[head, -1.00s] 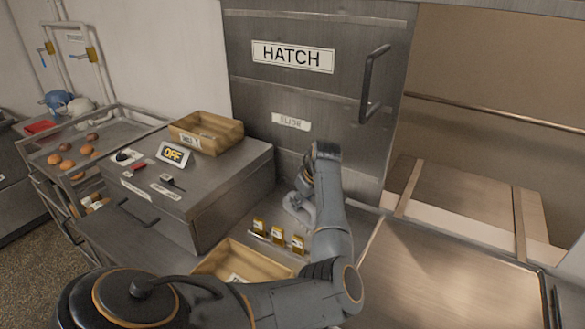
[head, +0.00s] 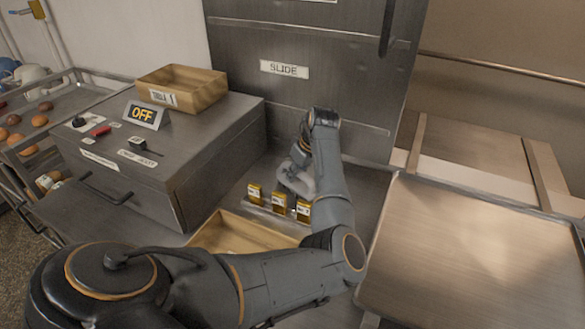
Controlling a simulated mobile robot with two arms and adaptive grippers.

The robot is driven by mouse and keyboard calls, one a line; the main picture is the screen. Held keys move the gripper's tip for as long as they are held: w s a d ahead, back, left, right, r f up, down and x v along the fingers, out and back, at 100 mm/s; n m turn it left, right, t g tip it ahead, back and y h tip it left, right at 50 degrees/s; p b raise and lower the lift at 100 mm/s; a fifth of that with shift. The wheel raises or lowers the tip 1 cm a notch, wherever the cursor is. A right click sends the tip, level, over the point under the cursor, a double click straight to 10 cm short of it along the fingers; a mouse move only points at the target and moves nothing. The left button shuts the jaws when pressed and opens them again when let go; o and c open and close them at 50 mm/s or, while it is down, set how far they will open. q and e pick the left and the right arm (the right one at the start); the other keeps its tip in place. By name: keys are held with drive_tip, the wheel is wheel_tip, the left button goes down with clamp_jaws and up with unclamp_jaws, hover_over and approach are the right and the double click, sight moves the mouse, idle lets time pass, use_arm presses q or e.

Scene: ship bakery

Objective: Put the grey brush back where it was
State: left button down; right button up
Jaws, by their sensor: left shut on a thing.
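My left gripper (head: 297,180) is a pale grey shape at the end of my left arm. It is low over the steel counter, in front of the hatch and just behind a row of small yellow-labelled blocks. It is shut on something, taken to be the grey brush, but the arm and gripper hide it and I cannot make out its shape. No grey brush shows clearly elsewhere in view. My right gripper is not in view.
Yellow-labelled blocks (head: 279,202) stand in front of the gripper, with a wooden tray (head: 215,234) nearer. A steel box (head: 150,193) with an OFF sign (head: 146,114) and wooden bin (head: 184,90) stands left. The SLIDE hatch (head: 330,100) rises behind. A wide board (head: 470,265) lies clear at right.

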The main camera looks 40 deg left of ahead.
use_arm(q)
drive_tip(key=shift+d+r, duration=0.1)
drive_tip(key=shift+d, duration=0.05)
drive_tip(key=shift+w+d, duration=0.1)
drive_tip(key=shift+d, duration=0.1)
drive_tip(key=c, duration=1.6)
unclamp_jaws()
drive_tip(key=o, duration=0.3)
drive_tip(key=shift+o, duration=0.8)
drive_tip(key=shift+a, duration=0.1)
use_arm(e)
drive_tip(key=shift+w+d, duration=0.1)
